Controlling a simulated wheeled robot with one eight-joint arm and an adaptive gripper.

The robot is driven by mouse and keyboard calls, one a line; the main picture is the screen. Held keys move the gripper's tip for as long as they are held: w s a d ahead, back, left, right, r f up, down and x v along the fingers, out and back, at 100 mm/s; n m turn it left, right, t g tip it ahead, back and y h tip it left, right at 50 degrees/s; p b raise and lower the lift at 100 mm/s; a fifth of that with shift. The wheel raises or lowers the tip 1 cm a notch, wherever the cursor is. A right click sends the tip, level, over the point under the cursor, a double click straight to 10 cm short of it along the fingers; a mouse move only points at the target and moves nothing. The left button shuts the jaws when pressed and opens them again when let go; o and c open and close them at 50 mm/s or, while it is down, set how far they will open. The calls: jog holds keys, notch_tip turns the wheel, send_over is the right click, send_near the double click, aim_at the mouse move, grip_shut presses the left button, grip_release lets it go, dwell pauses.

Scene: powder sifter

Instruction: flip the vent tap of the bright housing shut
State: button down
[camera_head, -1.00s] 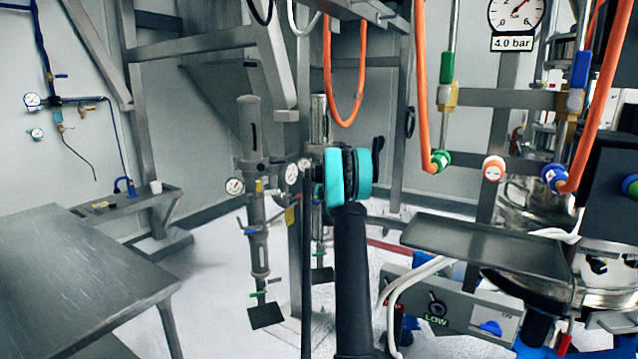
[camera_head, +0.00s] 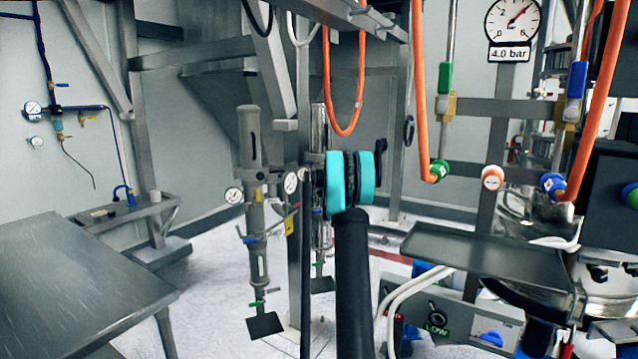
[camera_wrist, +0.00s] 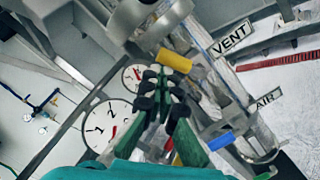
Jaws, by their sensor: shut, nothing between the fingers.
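The bright housing is a shiny upright metal cylinder (camera_head: 319,125), partly hidden behind my arm in the head view. In the wrist view its metal body (camera_wrist: 205,62) runs slanted from the top toward the lower right. A yellow tap handle (camera_wrist: 174,60) sits there near the VENT label (camera_wrist: 230,39). My gripper (camera_wrist: 162,76) is shut and empty, its dark fingertips close below the yellow handle in the picture; I cannot tell whether they touch it. A blue handle (camera_wrist: 220,142) is lower right, near the AIR label (camera_wrist: 265,98). My arm hides the gripper in the head view.
A dull grey housing (camera_head: 250,150) with gauges hangs left of the bright one. Two dials (camera_wrist: 107,122) (camera_wrist: 133,78) lie beside my fingers in the wrist view. A metal table (camera_head: 75,285) is at left, a tray (camera_head: 485,255) at right. Orange hoses (camera_head: 419,90) hang at right.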

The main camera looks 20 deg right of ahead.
jog(key=shift+s+d+r, duration=0.1)
jog(key=shift+d+r, duration=0.45)
jog(key=shift+d, duration=0.4)
jog(key=shift+a, duration=0.1)
